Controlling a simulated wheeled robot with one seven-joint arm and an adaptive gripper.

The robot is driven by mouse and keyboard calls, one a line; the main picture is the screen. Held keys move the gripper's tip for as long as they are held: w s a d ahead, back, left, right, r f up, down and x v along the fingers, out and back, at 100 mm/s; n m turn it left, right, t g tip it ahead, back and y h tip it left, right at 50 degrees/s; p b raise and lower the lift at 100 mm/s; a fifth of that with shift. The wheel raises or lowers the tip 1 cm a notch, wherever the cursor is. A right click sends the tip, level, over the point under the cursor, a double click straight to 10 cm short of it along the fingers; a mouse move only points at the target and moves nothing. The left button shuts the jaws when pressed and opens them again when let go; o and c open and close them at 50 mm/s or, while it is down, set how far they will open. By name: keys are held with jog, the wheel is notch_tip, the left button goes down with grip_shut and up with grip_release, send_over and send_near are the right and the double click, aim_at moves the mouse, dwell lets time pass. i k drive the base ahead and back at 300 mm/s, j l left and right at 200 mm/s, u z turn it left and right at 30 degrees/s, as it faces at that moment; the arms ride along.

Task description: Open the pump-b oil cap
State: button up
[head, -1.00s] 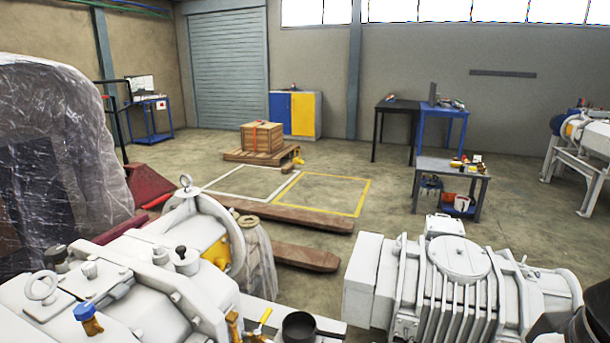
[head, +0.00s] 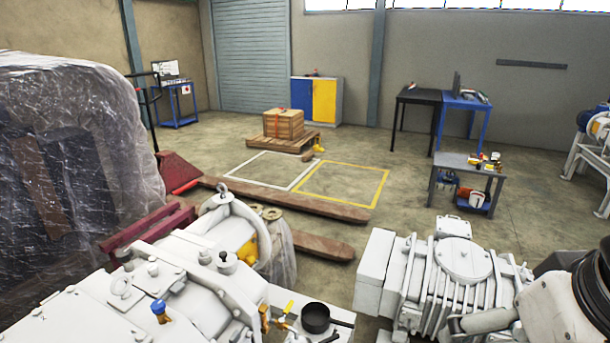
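A white machine (head: 190,270), which looks like a pump, fills the lower left of the head view. On its top a blue cap (head: 158,306) sits on a brass-coloured neck; it looks seated. A dark knob (head: 227,257) stands farther back on the same machine. A second white ribbed machine (head: 462,262) stands at the lower right. I see no label telling which is pump-b. My arm shows at the lower right edge, in front of the ribbed machine. My gripper is not in view.
A black pan (head: 316,317) and a yellow-handled valve (head: 288,308) lie beside the left machine. A plastic-wrapped load (head: 75,150) stands at the left. A grey work table (head: 467,166) stands at right. The floor between marked squares and tables is clear.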

aim_at(225, 261)
jog(key=i+l, duration=0.35)
jog(key=i, duration=0.2)
jog(key=i+l+u, duration=0.1)
jog(key=i+l, duration=0.3)
jog(key=i, duration=0.15)
jog(key=i+l+u, duration=0.15)
jog(key=u, duration=0.95)
jog(key=i+l, duration=0.05)
